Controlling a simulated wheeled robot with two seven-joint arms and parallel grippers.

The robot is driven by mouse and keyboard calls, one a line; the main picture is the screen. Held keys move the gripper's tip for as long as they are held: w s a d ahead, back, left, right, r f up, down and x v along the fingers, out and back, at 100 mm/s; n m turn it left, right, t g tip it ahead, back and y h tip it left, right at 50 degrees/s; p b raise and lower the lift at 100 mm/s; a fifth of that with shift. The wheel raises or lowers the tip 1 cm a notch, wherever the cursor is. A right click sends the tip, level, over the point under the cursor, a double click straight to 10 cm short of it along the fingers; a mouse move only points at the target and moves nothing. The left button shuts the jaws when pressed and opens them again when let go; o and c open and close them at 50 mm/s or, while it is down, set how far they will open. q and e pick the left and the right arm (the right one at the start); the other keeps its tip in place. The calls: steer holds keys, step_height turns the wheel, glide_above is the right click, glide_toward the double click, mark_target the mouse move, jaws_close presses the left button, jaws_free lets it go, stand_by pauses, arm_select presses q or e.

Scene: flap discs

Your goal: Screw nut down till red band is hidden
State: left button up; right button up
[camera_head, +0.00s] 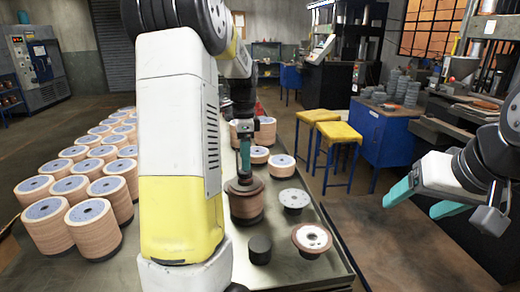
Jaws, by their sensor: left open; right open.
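My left gripper (245,170) points down over a brown stack of flap discs (246,208) on the metal table. Its teal fingers end just above or at the dark top of the stack; whether they touch it I cannot tell. The fingers overlap in this view. The nut and the red band cannot be made out at this size. My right gripper (413,206) is open and empty, out past the table's right side, with its two teal fingers apart.
On the metal table (316,270) stand a black cylinder (260,249), a brown-rimmed disc (311,238), a grey-topped piece (293,199) and more discs behind. Several disc stacks (92,225) fill the left. Yellow stools (340,131) and a blue cabinet (380,140) stand beyond.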

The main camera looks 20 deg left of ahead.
mark_target(245, 173)
arm_select(q)
steer(key=shift+f, duration=2.1)
steer(key=n, duration=1.5)
steer(key=shift+c, duration=0.4)
